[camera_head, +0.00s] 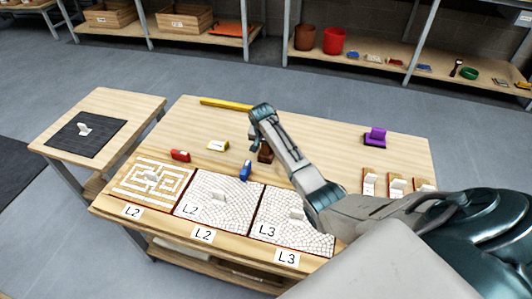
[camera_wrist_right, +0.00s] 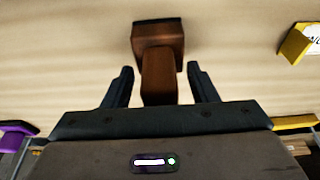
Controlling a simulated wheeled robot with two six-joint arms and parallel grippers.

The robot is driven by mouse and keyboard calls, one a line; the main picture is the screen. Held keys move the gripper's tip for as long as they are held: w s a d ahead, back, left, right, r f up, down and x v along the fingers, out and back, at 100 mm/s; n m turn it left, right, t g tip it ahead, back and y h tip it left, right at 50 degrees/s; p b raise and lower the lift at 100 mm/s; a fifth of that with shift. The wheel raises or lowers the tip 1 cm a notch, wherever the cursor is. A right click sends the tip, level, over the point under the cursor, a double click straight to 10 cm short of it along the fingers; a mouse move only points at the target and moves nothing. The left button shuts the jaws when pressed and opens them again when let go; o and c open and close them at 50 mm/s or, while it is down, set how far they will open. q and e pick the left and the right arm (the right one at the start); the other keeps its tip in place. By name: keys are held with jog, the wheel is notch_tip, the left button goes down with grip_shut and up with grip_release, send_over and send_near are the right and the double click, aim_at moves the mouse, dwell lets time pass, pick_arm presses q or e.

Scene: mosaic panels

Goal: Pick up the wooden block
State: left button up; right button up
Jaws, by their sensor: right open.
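The wooden block (camera_wrist_right: 158,38) is dark brown, with a narrower upright part on a wider square piece, and stands on the pale wood table. In the head view a brown piece of it (camera_head: 265,154) shows beside my right forearm, partly hidden. My right gripper (camera_wrist_right: 160,76) is open, and its two fingers are on either side of the narrow part, with small gaps visible. In the head view my right gripper (camera_head: 256,130) is over the table middle, its fingertips mostly hidden. My left gripper is not in view.
Mosaic panels (camera_head: 152,182) line the table's front edge. A purple piece (camera_head: 375,137) and several small brown-and-white pieces (camera_head: 369,183) are at the right. A yellow bar (camera_head: 226,104) lies along the back.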

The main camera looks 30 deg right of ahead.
jog(key=c, duration=1.1)
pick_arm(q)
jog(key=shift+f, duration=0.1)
pick_arm(e)
jog(key=shift+r, duration=0.1)
